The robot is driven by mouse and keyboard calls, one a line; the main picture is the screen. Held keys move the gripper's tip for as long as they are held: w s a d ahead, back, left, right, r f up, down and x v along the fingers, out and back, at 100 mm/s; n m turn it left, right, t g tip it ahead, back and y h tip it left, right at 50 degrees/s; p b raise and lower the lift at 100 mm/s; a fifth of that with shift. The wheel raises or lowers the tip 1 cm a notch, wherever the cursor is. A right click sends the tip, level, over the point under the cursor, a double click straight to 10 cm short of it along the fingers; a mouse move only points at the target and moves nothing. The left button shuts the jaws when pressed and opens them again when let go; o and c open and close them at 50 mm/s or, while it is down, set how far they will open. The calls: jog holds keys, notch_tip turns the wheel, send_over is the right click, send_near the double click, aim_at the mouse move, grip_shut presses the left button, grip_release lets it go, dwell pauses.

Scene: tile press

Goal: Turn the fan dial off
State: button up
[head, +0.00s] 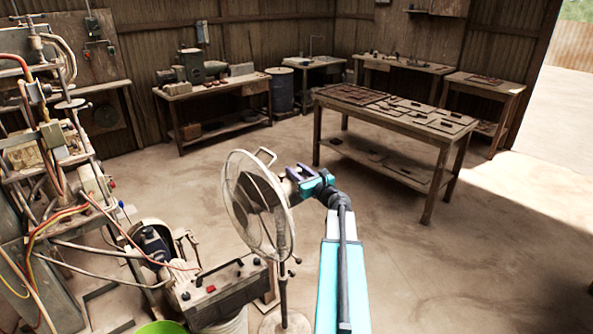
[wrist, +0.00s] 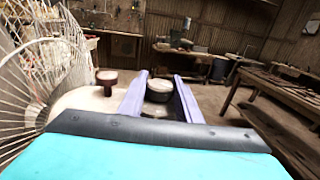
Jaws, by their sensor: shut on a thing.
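The standing fan (head: 258,205) with a pale wire cage is in the middle of the head view; its cage also shows at the left of the wrist view (wrist: 35,80). My gripper (head: 293,175) is at the back of the fan, by its motor housing. In the wrist view, the purple fingers of my gripper (wrist: 161,76) stand on either side of a round knob with a grey top and dark side, the fan dial (wrist: 160,90). The gripper is shut on it. The dial's pointer or markings are too small to read.
A dark red knob (wrist: 107,78) rises from the pale housing, left of the fingers. A control box (head: 225,293) and hose-covered machinery (head: 60,150) stand left of the fan. A long wooden table (head: 400,115) stands to the right. The floor between is clear.

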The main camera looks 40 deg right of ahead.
jog(key=n+y, duration=0.1)
jog(key=y, duration=0.1)
jog(key=n+y, duration=0.1)
jog(key=y, duration=0.1)
jog(key=n+y, duration=0.2)
jog(key=shift+d+y, duration=0.25)
jog(key=shift+y, duration=0.05)
jog(key=shift+a+n+g+y, duration=0.1)
jog(key=shift+n+g+y, duration=0.3)
jog(key=shift+n+y, duration=1)
jog(key=shift+a+y, duration=0.1)
jog(key=shift+y, duration=0.4)
jog(key=o, duration=1.1)
jog(key=shift+s, duration=0.1)
jog(key=b+v, duration=0.2)
jog(key=v, duration=0.4)
jog(key=b+v, duration=0.2)
jog(key=v, duration=0.5)
jog(key=shift+s+r, duration=0.2)
jog(key=shift+s, duration=0.1)
